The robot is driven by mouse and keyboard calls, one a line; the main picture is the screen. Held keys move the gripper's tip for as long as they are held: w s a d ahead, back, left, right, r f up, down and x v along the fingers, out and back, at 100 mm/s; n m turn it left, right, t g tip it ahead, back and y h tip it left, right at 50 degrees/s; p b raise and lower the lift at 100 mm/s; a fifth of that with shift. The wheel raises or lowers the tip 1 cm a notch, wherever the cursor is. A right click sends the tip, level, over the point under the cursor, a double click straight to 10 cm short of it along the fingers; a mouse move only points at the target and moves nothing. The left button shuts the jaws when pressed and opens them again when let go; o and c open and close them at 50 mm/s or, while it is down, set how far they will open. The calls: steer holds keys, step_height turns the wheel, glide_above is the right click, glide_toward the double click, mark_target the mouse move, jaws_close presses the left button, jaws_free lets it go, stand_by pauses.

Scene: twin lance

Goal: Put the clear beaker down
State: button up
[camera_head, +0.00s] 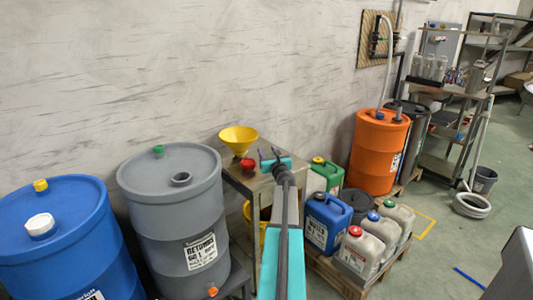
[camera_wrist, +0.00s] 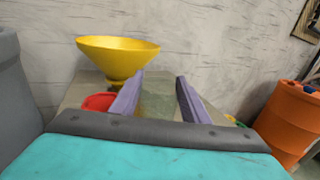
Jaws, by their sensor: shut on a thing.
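My gripper (camera_head: 271,155) is over the small metal table (camera_head: 236,176) in the head view. In the wrist view its two purple fingers (camera_wrist: 159,97) stand apart with the clear beaker (camera_wrist: 158,104) between them, seen only as a faint greenish see-through patch. The gripper is shut on the beaker. The beaker's rim and base are hard to make out, and I cannot tell whether it touches the tabletop. In the head view the beaker cannot be made out.
A yellow funnel (camera_head: 238,139) and a red cup (camera_head: 248,165) are on the table, left of my gripper. A grey drum (camera_head: 178,225) stands left of the table. Jerrycans (camera_head: 328,222) on a pallet and an orange drum (camera_head: 378,152) are to the right. The wall is behind.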

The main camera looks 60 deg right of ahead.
steer(key=s+a+r, duration=0.1)
steer(key=s+a, duration=0.7)
steer(key=a, duration=0.3)
steer(key=shift+r+b, duration=0.15)
steer(key=shift+b, duration=0.3)
stand_by(0.5)
